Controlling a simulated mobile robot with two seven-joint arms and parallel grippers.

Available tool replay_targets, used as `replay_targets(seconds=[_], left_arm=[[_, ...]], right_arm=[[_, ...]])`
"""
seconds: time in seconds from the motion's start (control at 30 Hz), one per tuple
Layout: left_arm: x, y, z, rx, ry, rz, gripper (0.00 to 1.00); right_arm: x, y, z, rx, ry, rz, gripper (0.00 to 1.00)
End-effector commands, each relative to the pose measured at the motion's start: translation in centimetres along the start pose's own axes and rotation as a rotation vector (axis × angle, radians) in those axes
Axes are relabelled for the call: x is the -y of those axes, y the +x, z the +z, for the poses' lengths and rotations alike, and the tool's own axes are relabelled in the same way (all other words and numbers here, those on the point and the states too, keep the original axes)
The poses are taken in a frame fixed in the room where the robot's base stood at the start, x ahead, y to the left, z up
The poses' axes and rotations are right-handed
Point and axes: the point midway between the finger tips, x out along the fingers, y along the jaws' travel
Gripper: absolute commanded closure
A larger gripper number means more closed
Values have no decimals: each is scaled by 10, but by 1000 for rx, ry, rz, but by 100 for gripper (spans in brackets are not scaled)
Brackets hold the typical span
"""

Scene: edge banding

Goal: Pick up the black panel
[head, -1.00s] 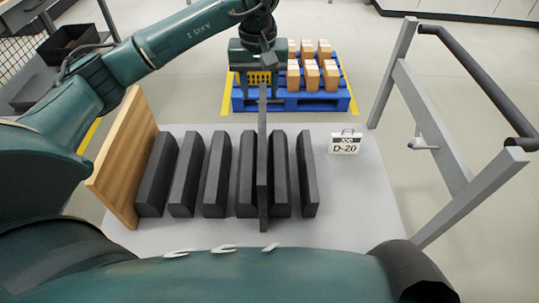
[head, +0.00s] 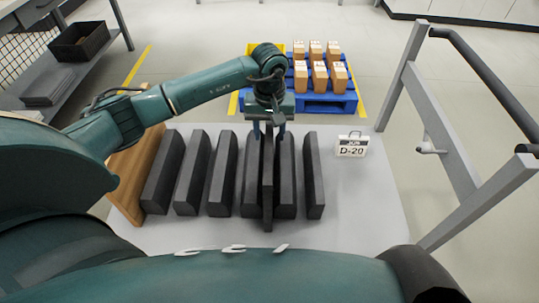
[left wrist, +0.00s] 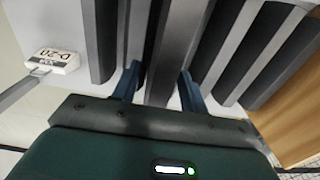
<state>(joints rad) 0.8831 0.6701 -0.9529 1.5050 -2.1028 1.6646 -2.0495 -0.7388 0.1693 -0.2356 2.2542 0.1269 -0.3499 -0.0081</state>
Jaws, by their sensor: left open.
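The black panel (head: 267,195) stands upright on its edge among a row of dark blocks on the light grey table, and rises a little above them. My left gripper (head: 268,130) is over the panel's far end, with its fingers pointing down. In the left wrist view the gripper (left wrist: 158,82) is open, with one blue finger on each side of the panel (left wrist: 172,45). A gap shows between each finger and the panel. My right gripper is not in view.
Several dark blocks (head: 192,172) stand close on both sides of the panel. A wooden board (head: 130,180) stands at the left and a D-20 sign (head: 352,146) at the right. A grey frame (head: 450,160) rises beside the table. Cartons sit on a blue pallet (head: 312,103) behind.

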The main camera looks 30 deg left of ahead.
Motion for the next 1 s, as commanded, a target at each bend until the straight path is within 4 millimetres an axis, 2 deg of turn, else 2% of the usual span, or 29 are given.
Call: replay_targets(seconds=[0.27,0.8,1.0], left_arm=[[0,6,0,0,0,1,56],[0,5,0,0,0,0,99],[0,5,0,0,0,0,100]], right_arm=[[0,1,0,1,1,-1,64],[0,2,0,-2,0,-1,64],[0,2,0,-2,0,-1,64]])
